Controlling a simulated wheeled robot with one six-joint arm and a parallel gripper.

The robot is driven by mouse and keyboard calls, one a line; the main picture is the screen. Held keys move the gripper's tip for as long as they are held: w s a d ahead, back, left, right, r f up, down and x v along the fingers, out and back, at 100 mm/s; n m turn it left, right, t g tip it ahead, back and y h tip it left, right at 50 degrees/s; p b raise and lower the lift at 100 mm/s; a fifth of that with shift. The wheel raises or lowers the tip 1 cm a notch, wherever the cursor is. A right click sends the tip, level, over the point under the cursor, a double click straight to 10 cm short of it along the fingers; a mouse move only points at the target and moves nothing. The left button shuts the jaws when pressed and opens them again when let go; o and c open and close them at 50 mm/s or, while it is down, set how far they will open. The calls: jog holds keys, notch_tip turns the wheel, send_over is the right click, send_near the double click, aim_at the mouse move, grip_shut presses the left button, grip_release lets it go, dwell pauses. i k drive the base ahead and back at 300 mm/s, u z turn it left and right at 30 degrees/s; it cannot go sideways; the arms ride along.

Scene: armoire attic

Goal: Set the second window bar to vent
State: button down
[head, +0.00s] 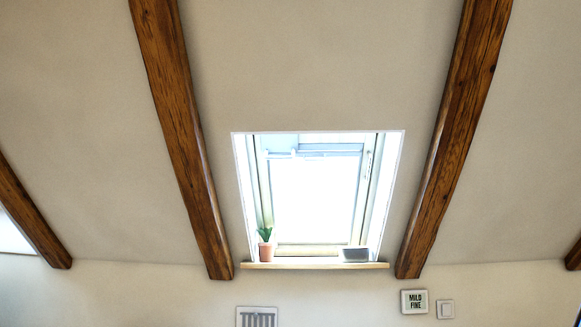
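One roof window (313,195) shows in the head view, set in the sloped ceiling between two wooden beams. A pale horizontal bar (315,153) runs across the top of its frame. The pane is very bright, and I cannot tell the bar's setting. Part of another bright opening (12,236) shows at the far left edge; no bar is visible on it. My gripper is not in view.
A wooden sill (315,265) under the window holds a potted plant (265,245) and a grey box (355,254). Brown beams (180,130) (455,130) flank the window. Below are a "MILD FINE" sign (414,301), a switch (445,309) and a grille (257,318).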

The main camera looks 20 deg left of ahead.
aim_at(271, 143)
jog(key=z, duration=0.25)
jog(key=i, duration=1.3)
jog(key=u, duration=0.45)
